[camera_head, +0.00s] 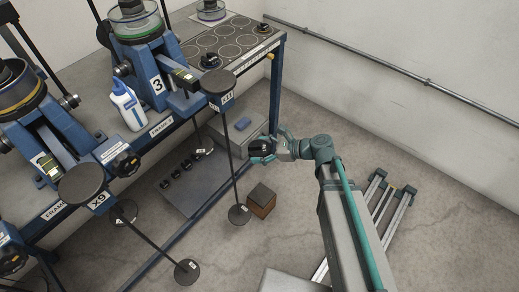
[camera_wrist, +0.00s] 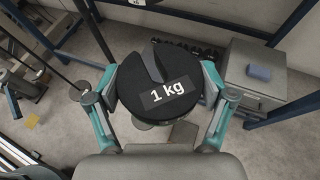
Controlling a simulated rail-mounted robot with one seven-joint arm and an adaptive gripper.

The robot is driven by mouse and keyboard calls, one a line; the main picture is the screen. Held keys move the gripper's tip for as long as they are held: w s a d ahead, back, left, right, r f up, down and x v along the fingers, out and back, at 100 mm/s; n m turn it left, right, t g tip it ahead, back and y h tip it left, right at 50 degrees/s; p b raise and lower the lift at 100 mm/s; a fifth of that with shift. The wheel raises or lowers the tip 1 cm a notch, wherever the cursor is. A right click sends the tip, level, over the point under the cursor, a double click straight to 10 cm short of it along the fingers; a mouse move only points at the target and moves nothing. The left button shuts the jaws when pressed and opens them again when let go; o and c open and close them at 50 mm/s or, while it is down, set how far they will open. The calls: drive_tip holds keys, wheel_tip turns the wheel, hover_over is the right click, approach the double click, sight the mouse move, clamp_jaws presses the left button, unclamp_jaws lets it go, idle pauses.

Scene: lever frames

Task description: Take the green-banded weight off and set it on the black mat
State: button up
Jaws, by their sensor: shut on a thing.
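My gripper (camera_head: 275,147) is shut on a round black slotted weight (camera_head: 260,149), held in the air to the right of the frame 3 hanger (camera_head: 233,150). In the wrist view the weight (camera_wrist: 150,105) reads "1 kg", its slot pointing away from the palm, with a finger on each side. A small bit of green shows at its lower left edge; most of its rim is hidden. The hanger's base plate (camera_head: 239,215) hangs low with no large weight visible on it. A black mat with ring outlines (camera_head: 228,42) lies on the bench's far right end.
Frame 3 (camera_head: 157,85) and a white-blue bottle (camera_head: 128,105) stand on the blue bench. A clear dish (camera_head: 211,10) and a dark knob (camera_head: 210,61) are at the mat. Below are small black weights (camera_head: 176,172), a grey box with a blue block (camera_head: 243,123), and a brown box (camera_head: 261,200).

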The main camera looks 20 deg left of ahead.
drive_tip(key=w+d+p, duration=0.2)
drive_tip(key=w+d, duration=0.1)
drive_tip(key=d, duration=0.3)
drive_tip(key=shift+d, duration=0.2)
idle(1.1)
drive_tip(key=shift+r, duration=0.1)
idle(0.3)
